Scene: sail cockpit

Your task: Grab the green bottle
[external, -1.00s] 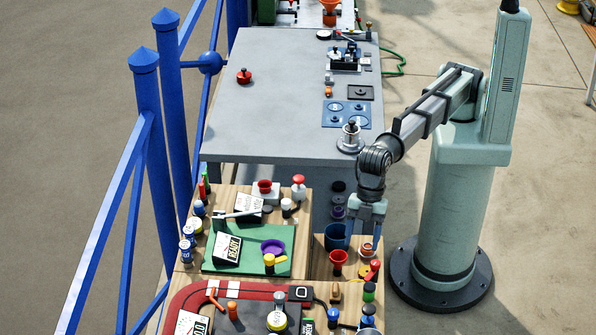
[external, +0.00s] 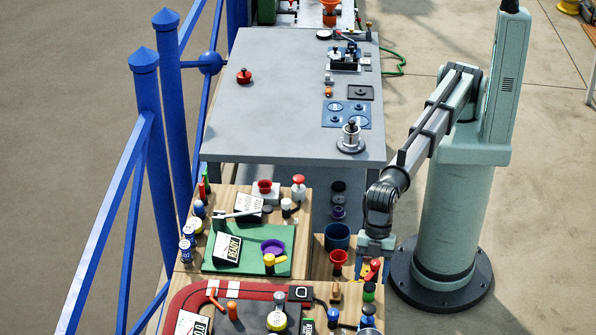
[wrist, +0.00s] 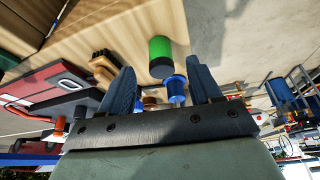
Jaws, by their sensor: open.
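A green bottle with a dark end (external: 369,291) stands on the wooden bench at the lower right. In the wrist view it is a green cylinder (wrist: 160,50) with a dark end, between and beyond my fingertips. My gripper (external: 373,265) is above the right part of the bench, just behind the bottle in the external view. In the wrist view my gripper (wrist: 159,76) has its two dark fingers spread wide, with nothing held. The fingers do not appear to touch the bottle.
A blue item (wrist: 176,88) is close to the bottle in the wrist view, and a brush-like block (wrist: 103,66) is at its left.

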